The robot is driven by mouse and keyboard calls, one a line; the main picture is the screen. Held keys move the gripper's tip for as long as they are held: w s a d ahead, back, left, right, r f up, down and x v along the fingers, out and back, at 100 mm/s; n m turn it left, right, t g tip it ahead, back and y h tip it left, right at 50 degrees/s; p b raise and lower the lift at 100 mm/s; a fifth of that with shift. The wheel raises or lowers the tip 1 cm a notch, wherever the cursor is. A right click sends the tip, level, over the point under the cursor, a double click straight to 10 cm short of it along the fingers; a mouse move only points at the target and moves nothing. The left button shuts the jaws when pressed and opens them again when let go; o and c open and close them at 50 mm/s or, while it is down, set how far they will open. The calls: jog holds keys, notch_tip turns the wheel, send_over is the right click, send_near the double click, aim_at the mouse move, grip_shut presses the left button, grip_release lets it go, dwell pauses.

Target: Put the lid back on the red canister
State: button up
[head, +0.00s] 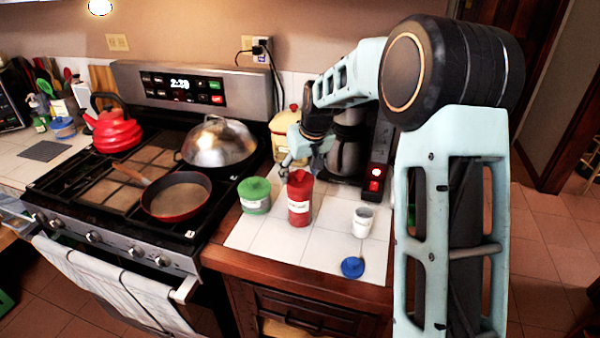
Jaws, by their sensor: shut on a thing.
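The red canister (299,208) stands upright on the white tiled counter, with a white label on its front. A red lid (299,180) shows at its top; I cannot tell whether it is fully seated or slightly raised. My gripper (290,161) reaches down from behind, just above and left of the canister's top. It is shut on what looks like the red lid; its fingertips are small and the grip is partly hidden.
A green canister (254,196) stands close to the left, and a white cup (362,222) to the right. A blue round item (352,267) lies near the counter's front edge. A coffee maker (346,155) and a cream canister (284,128) stand behind. The stove holds pans.

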jog(key=o, duration=1)
jog(key=o, duration=0.5)
jog(key=shift+r+p, duration=2.25)
jog(key=shift+r, duration=1.3)
jog(key=shift+c, duration=0.4)
